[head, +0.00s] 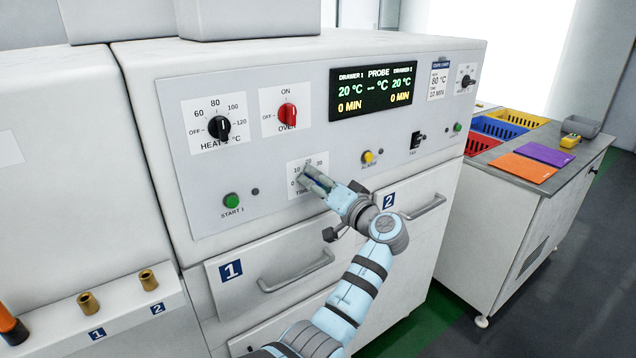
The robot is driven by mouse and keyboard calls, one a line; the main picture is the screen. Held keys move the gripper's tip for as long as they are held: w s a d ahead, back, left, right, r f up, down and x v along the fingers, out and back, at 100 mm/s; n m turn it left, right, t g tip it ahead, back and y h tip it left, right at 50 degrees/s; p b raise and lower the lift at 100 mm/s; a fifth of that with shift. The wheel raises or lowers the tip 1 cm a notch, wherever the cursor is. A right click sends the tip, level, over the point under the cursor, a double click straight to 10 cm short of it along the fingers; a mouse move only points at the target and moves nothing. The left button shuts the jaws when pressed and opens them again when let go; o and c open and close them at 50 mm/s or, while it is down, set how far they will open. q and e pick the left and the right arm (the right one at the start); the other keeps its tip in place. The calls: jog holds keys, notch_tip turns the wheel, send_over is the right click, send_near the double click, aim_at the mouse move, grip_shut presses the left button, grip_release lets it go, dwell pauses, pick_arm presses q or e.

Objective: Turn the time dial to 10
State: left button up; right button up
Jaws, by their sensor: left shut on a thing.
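The time dial sits on a white label plate (294,166) low on the oven's front panel, with the numbers 0, 10, 20 and 30 around it. My left gripper (307,174) reaches it from the lower right and is shut on the time dial. The fingers cover most of the knob, so its pointer direction cannot be read. The display (373,90) shows 20 °C and 0 MIN for both drawers. My right gripper is not in view.
Nearby are the black heat dial (219,128), red oven switch (288,115), green start button (232,201) and yellow alarm button (368,157). Drawer handles (297,271) stick out below. A side table (560,190) at right holds coloured baskets and mats.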

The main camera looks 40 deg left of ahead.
pick_arm(q)
jog(key=shift+f, duration=0.1)
jog(key=o, duration=1.2)
jog(key=shift+c, duration=0.2)
jog(key=v, duration=1.2)
